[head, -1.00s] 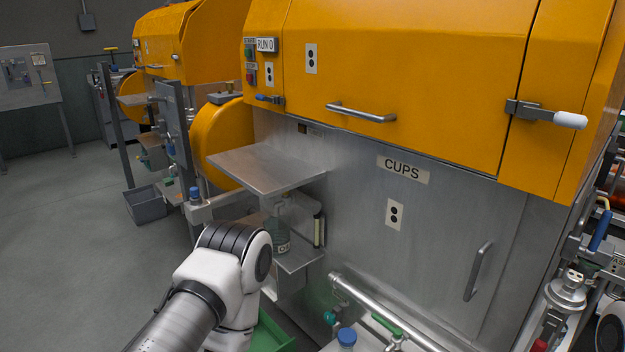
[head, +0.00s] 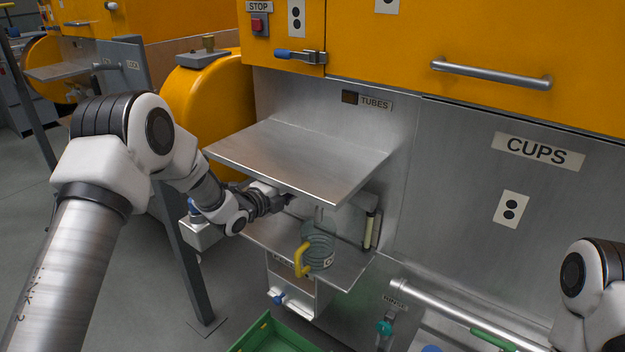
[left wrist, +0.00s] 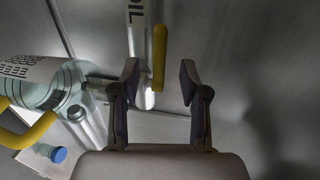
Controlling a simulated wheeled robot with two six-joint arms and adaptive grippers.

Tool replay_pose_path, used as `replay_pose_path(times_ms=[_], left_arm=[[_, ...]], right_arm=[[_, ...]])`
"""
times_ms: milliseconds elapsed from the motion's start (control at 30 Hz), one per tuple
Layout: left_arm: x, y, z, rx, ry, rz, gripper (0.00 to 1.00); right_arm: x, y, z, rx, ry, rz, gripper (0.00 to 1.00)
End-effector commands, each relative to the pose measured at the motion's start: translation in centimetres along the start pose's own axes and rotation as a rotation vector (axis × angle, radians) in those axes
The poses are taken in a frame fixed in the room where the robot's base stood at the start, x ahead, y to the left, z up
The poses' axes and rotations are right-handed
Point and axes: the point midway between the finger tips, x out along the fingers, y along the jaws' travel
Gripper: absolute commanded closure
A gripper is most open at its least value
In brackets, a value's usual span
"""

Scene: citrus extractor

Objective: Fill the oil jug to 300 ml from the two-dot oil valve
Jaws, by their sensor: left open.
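The clear oil jug (head: 318,247) with a yellow handle stands on a small steel ledge under a steel shelf. In the left wrist view the jug (left wrist: 45,85) is at the left, with its printed marks upside down. A yellow lever (left wrist: 159,55) beside a pale part marked OIL (left wrist: 137,12) shows between the fingertips of my left gripper (left wrist: 160,70). The gripper is open, and I see no clear contact with the lever. Valve dots and the oil level cannot be made out.
The steel shelf (head: 300,160) overhangs the jug closely. A sight tube (head: 370,229) stands right of the jug. A green crate (head: 272,337) is on the floor. A rail (head: 455,312) runs at lower right.

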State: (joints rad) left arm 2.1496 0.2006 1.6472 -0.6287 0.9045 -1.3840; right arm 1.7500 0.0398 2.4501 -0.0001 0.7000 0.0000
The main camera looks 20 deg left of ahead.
Motion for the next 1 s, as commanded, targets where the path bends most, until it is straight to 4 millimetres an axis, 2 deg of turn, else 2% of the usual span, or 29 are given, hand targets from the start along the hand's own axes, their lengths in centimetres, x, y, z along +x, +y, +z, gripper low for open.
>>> replay_pose_path(times_ms=[400,500,700,733,833,867,1000], left_arm=[[6.8,0.1,-0.1,-0.003,0.0,0.002,0.56],[7.5,0.1,-0.1,-0.004,-0.001,0.002,0.56],[7.5,0.2,-0.1,-0.006,-0.001,0.003,0.56],[7.5,0.2,-0.1,-0.006,-0.001,0.003,0.59],[7.5,0.2,-0.1,-0.006,-0.002,0.003,0.95],[7.5,0.2,0.0,-0.006,-0.002,0.003,1.0],[7.5,0.2,0.0,-0.007,-0.002,0.004,1.0]], right_arm=[[-0.6,0.0,0.0,0.001,0.0,0.0,0.6],[-0.6,0.0,0.0,0.0,0.0,0.0,0.6],[-0.6,0.0,0.0,0.0,0.0,0.0,0.6],[-0.6,0.0,0.0,0.0,0.0,0.0,0.6],[-0.6,0.0,0.0,0.0,0.0,0.0,0.6],[-0.6,0.0,0.0,0.0,0.0,0.0,0.6],[-0.6,0.0,0.0,0.0,0.0,0.0,0.6]])
